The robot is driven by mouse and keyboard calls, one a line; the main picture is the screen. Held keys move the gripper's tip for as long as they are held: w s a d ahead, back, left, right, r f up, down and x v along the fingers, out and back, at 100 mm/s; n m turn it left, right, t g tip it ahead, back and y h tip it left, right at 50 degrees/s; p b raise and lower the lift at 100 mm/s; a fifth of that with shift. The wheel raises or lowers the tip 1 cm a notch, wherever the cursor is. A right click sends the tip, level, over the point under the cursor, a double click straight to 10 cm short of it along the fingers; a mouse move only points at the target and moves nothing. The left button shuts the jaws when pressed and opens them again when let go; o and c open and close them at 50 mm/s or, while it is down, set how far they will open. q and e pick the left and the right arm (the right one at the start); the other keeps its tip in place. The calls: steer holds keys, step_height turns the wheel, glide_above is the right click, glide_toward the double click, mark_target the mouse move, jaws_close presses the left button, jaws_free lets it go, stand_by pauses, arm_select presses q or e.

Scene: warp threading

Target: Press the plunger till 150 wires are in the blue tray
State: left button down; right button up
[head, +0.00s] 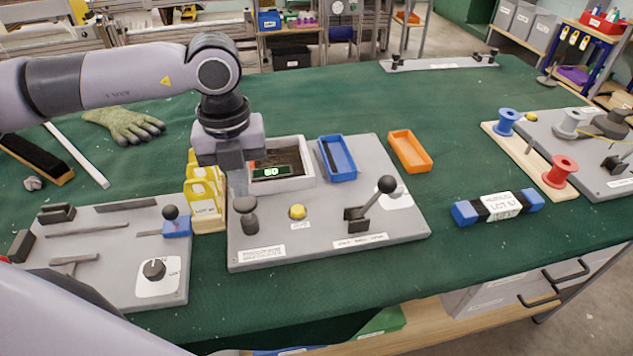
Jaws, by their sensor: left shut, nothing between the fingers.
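A grey station board (320,236) holds a dark plunger (248,217) with a round knob, front left. My left gripper (238,192) is shut and empty, pointing down right over the plunger knob; I cannot tell whether it touches. A white-walled bin (309,170) behind it carries a small green-digit display (271,172) that seems to read 60 or 50. The blue tray (350,174) sits right of the bin on the board; no wires can be made out in it. My right gripper is not in view.
On the board are a yellow button (297,211) and a black-knobbed lever (372,205). Yellow holders (208,205) stand close left of the gripper. An orange tray (410,150), a blue-ended bundle (497,207) and spools (565,170) lie right. Green cloth (450,120) is clear behind.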

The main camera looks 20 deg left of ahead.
mark_target(244, 201)
arm_select(q)
steer(key=shift+f, duration=0.1)
steer(key=shift+f+b, duration=1.75)
steer(key=shift+f, duration=0.1)
steer(key=shift+r, duration=0.2)
steer(key=shift+r+p, duration=1.1)
steer(key=shift+r, duration=0.6)
steer(key=shift+f, duration=0.1)
